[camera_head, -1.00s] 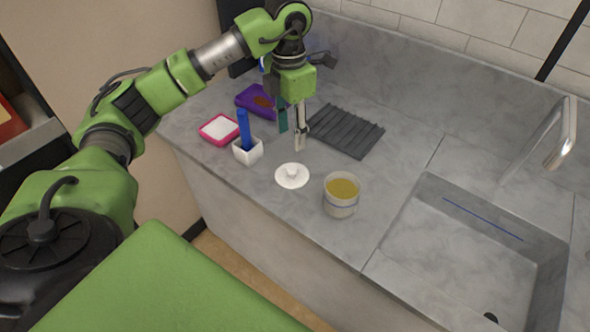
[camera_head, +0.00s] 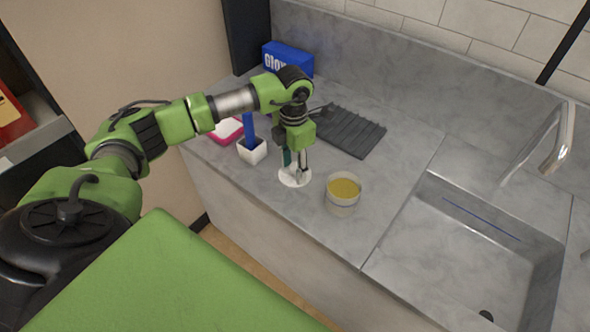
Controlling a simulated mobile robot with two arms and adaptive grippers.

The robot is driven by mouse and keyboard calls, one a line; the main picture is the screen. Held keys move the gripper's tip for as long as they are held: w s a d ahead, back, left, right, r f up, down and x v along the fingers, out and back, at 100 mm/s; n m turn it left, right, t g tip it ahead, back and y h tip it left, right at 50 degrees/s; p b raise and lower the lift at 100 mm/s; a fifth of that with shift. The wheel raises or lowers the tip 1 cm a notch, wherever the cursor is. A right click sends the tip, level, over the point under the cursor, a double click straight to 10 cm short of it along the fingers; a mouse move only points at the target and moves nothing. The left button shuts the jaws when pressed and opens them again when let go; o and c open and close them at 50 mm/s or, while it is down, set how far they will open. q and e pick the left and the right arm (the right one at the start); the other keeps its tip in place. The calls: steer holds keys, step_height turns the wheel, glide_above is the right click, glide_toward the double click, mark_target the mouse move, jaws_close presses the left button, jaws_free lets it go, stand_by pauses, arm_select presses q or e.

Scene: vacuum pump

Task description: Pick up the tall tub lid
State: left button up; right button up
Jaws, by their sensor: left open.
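The tall tub lid, a round white disc with a small knob (camera_head: 289,181), lies flat on the grey counter. My left gripper (camera_head: 295,170) points down right over the lid, its fingers open around or just above the knob. I cannot tell whether the fingers touch it. The fingers hide the lid's middle and back part. The tub (camera_head: 342,196), whitish with yellowish contents and no lid on it, stands just right of the lid. My right gripper is not in view.
A white holder (camera_head: 252,152) with a blue upright thing stands left of the lid. Behind are a pink-rimmed tray (camera_head: 226,131), a dark ribbed mat (camera_head: 348,133) and a blue glove box (camera_head: 287,59). A sink (camera_head: 455,260) with a tap (camera_head: 563,140) is at right.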

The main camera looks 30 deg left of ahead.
arm_select(q)
steer(key=shift+f, duration=0.15)
steer(key=c, duration=0.9)
